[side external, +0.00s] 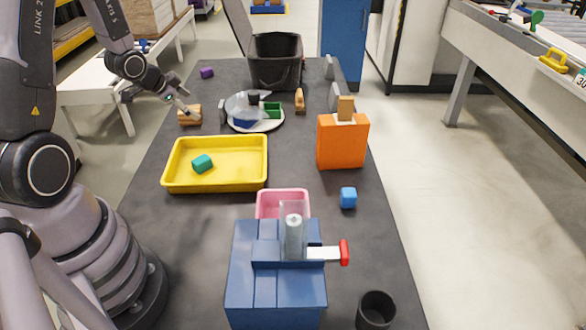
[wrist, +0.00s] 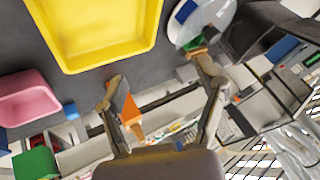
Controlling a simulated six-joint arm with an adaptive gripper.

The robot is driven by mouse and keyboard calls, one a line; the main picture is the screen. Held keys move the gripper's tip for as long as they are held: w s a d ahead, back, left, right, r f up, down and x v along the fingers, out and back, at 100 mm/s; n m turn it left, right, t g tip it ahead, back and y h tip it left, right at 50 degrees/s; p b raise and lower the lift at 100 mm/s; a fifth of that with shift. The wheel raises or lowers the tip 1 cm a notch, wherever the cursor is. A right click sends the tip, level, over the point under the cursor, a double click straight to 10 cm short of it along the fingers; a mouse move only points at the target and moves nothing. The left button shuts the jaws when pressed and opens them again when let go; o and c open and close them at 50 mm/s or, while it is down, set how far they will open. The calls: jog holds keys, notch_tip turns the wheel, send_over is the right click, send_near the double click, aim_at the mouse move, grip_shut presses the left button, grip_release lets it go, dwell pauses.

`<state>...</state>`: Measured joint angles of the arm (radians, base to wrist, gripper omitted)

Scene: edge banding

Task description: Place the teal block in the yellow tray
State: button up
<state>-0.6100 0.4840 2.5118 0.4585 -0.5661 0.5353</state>
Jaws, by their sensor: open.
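The teal block (side external: 202,163) lies inside the yellow tray (side external: 256,181), left of the tray's middle, in the side external view. My gripper (side external: 186,109) is beyond the tray's far edge, apart from the block, close to a small wooden piece (side external: 190,117). In the wrist view, my gripper (wrist: 158,75) has its two fingers spread wide with nothing held between them. Part of the yellow tray (wrist: 100,62) shows at the top of that view; the teal block is not visible there.
A round plate (side external: 272,125) with a clear cover and coloured blocks stands right of my gripper. An orange box (side external: 342,144), blue cube (side external: 348,198), pink bin (side external: 282,194) and blue machine (side external: 275,285) stand on the dark table. A black bin (side external: 275,65) is at the back.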

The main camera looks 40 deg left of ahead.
jog(key=s+d+r+n+g, duration=0.1)
jog(key=s+d+r, duration=0.2)
jog(key=d+r, duration=0.35)
jog(key=s+d+r+n, duration=0.2)
jog(key=s+d+r, duration=0.1)
jog(key=r, duration=0.7)
jog(key=s+d+r+h, duration=0.1)
jog(key=s+d+r, duration=0.1)
jog(key=s+d, duration=0.2)
jog(key=s+d+r+n+g, duration=0.1)
jog(key=s+d, duration=0.3)
jog(key=s, duration=0.4)
jog(key=shift+s+d+r+n+h, duration=0.3)
jog(key=shift+s+r+h, duration=0.1)
jog(key=shift+r, duration=0.45)
